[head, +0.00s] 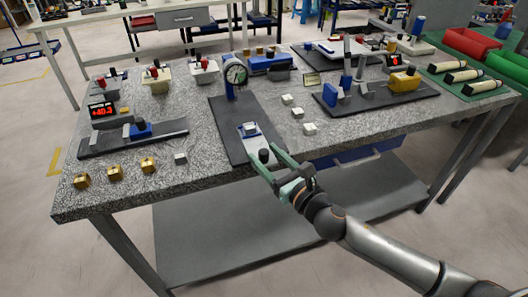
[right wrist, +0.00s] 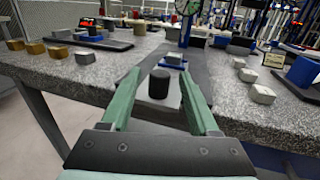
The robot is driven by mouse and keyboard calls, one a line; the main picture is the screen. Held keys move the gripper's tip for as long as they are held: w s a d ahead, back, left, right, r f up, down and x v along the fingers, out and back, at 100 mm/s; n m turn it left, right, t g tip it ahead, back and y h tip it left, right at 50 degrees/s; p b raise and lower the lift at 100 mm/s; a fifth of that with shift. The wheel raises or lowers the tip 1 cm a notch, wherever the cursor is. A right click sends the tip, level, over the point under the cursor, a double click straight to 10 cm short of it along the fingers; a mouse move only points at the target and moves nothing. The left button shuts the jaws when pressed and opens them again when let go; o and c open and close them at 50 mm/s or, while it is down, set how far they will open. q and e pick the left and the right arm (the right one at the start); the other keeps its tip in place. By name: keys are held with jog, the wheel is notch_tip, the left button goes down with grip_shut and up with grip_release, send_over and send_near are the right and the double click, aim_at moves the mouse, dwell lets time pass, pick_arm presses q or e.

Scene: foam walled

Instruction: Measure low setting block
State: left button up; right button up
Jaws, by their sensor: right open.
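The dial gauge (head: 236,75) stands on a blue post at the back of a dark base plate (head: 228,128). A small blue-and-silver piece (head: 250,131) sits on this plate, and a black cylindrical knob (head: 264,155) is nearer its front. My right gripper (head: 272,160) is open, its green fingers around the knob at the table's front edge. In the right wrist view the knob (right wrist: 159,84) shows between the fingers, with gaps on both sides. Several small silver blocks (head: 297,112) lie right of the plate; I cannot tell which is the low setting block. My left gripper is not in view.
Brass blocks (head: 114,172) and one silver block (head: 181,157) lie front left, near a slide fixture (head: 110,142) with a red display (head: 101,110). Another fixture with a yellow block (head: 404,82) is at right. Green mats (head: 440,62) are far right.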

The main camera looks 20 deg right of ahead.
jog(key=shift+w+a, duration=0.2)
jog(key=shift+w, duration=0.4)
jog(key=shift+c, duration=0.3)
grip_shut()
